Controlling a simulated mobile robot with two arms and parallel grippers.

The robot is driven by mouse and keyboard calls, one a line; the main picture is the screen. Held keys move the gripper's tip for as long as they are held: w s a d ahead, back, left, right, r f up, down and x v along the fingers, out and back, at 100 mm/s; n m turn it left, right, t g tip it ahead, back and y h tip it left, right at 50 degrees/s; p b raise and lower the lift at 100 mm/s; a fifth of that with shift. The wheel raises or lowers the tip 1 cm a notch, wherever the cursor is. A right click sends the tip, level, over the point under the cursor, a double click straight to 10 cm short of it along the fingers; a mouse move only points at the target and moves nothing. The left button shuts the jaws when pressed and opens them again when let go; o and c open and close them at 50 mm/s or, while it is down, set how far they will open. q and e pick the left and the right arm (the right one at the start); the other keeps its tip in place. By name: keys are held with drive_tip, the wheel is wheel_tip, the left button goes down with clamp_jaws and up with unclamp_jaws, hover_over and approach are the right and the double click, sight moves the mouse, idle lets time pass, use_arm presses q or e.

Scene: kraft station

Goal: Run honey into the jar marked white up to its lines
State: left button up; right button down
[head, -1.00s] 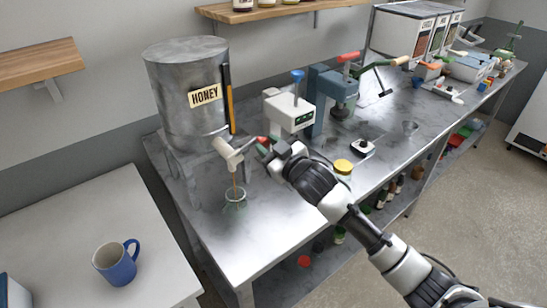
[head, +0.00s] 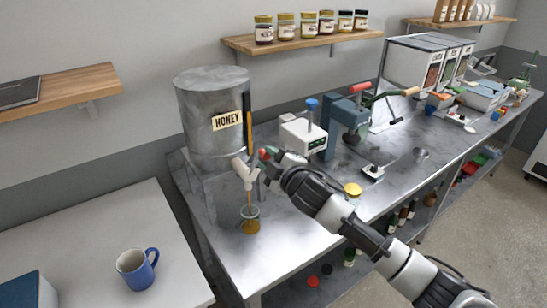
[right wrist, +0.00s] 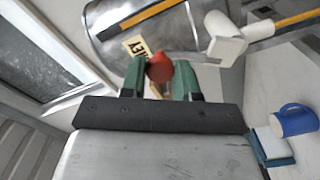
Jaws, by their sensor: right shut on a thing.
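The grey honey drum (head: 212,108), labelled HONEY, stands on the left end of the metal bench. Its pale tap (head: 245,172) has a red handle (right wrist: 159,67). My right gripper (head: 268,161) is shut on that handle; the right wrist view shows it between the green fingers (right wrist: 160,80). A thin amber stream (head: 249,198) runs from the spout into a clear glass jar (head: 250,221) below. Amber honey shows in the jar. Its white mark and lines are too small to make out. My left gripper is out of view.
A white device (head: 302,135) and a blue press (head: 345,118) stand right of the drum. A yellow lid (head: 352,189) lies near the front edge. A blue mug (head: 137,268) stands on the white table at left. Filled jars (head: 305,25) line a shelf.

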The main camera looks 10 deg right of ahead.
drive_tip(key=shift+a+r, duration=0.1)
drive_tip(key=shift+a, duration=0.05)
idle(0.4)
drive_tip(key=c, duration=0.8)
unclamp_jaws()
drive_tip(key=shift+s, duration=0.1)
drive_tip(key=shift+s, duration=0.2)
drive_tip(key=shift+b+v, duration=1.7)
drive_tip(key=shift+v, duration=3.45)
